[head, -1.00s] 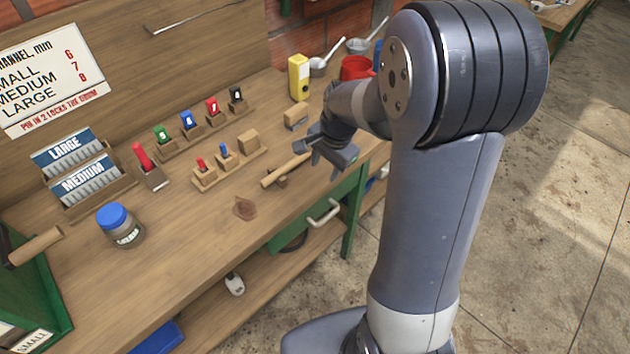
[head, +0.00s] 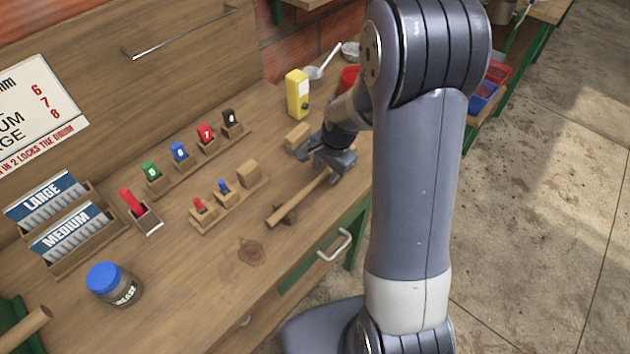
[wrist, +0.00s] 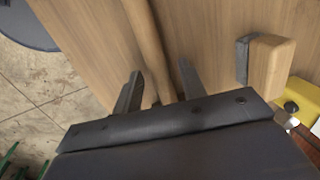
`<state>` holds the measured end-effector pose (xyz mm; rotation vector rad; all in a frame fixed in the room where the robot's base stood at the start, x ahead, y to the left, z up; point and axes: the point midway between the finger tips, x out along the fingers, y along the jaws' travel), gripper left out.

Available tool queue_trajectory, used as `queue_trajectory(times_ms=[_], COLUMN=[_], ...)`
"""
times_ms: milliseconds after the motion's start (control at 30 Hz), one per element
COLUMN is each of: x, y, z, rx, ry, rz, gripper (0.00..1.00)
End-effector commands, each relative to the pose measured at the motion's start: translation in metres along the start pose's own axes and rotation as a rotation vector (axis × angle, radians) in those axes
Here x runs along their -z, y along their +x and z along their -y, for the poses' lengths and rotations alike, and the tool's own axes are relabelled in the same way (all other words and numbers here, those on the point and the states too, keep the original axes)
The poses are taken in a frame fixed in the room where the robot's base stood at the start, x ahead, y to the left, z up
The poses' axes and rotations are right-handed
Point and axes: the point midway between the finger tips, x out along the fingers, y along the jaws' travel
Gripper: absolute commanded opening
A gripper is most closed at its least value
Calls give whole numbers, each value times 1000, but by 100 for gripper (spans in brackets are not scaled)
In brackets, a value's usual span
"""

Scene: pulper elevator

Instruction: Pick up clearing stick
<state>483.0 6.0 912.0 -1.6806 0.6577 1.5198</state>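The clearing stick appears to be the plain wooden rod (head: 300,198) lying on the bench, with a small wooden rest under its near part. Its far end is hidden behind my gripper (head: 328,168) in the head view. In the wrist view, the stick (wrist: 150,45) runs between the two dark fingers of my gripper (wrist: 159,80). The fingers are apart, with a visible gap on each side of the stick. I cannot tell how far above the bench the fingertips are.
A wooden block with a grey face (wrist: 262,62) lies just right of the fingers in the wrist view. A peg holder (head: 228,208) stands left of the stick. A yellow box (head: 297,93) is behind. A grease jar (head: 113,286) stands at the front left.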

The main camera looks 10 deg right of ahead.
Motion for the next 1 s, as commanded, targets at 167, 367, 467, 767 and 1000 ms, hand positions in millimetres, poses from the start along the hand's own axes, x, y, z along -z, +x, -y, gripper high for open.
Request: queue_trajectory(times_ms=[167, 367, 467, 767, 1000], x=[0, 0, 0, 0, 1], y=[0, 0, 0, -2, -30], z=[0, 0, 0, 1, 7], rx=[0, 0, 0, 1, 4], ry=[0, 0, 0, 0, -1], rz=[0, 0, 0, -1, -4], gripper=[25, 8, 0, 0, 0])
